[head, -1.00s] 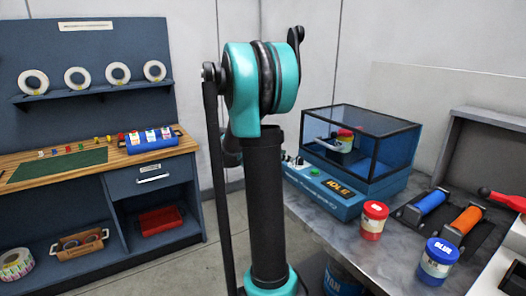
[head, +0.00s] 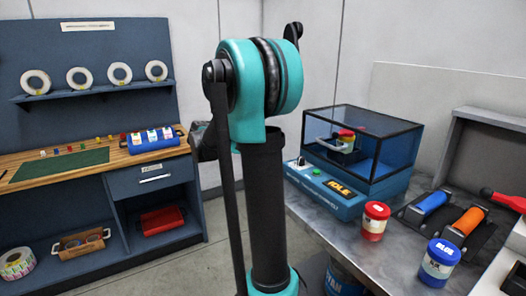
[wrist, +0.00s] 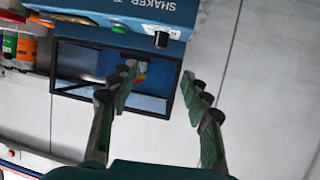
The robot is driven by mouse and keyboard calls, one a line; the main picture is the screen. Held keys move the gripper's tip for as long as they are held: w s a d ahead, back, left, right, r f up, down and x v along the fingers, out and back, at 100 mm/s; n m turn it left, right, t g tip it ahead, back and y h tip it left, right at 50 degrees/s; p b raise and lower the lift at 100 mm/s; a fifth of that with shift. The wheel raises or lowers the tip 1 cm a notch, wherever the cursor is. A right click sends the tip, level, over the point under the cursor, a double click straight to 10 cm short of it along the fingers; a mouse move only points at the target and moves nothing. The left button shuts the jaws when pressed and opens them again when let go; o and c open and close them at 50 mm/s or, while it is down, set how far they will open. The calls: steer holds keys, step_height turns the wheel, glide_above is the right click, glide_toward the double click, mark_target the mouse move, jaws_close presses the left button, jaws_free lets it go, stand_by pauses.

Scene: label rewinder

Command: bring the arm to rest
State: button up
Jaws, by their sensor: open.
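My gripper (wrist: 160,92) shows in the wrist view with its two green-padded fingers spread apart and nothing between them. The space beyond the fingers is the blue shaker (wrist: 120,12) and pale wall, both clear of the fingertips as far as I can tell. In the head view my teal and black arm (head: 262,90) stands upright in the middle. A dark part of the arm sticks out to its left, and the fingers are hidden there.
The shaker (head: 335,200) reads IDLE, with a red-lidded jar inside its clear cover. A red jar (head: 375,221) and a blue jar (head: 439,262) stand on the grey bench (head: 340,222), beside blue and orange rollers. A workbench (head: 110,158) is at left; floor between is clear.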

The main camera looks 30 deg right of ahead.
steer(key=s+a+f+n+t+y, duration=0.2)
steer(key=s+a+f+n+y, duration=0.2)
steer(key=s+a+f+n, duration=0.3)
steer(key=s+a+f+n+t+y, duration=0.1)
steer(key=s+a+f+n+y, duration=0.4)
steer(key=f, duration=0.6)
steer(key=s+a+n, duration=0.1)
steer(key=s+a, duration=0.1)
steer(key=shift+s+f+n+t+y, duration=0.3)
steer(key=shift+f+n+t, duration=0.1)
steer(key=s+a+f+n+y, duration=0.1)
steer(key=a, duration=0.1)
steer(key=s+a+f+n+t+y, duration=0.1)
steer(key=s+a+f+n, duration=0.1)
steer(key=a, duration=0.1)
steer(key=s+a+f+n+y, duration=0.1)
steer(key=s+a+n, duration=0.1)
steer(key=a, duration=0.1)
steer(key=shift+s+a+f+y, duration=0.15)
steer(key=shift+f+y, duration=0.05)
steer(key=shift+y, duration=0.2)
steer(key=shift+c, duration=0.4)
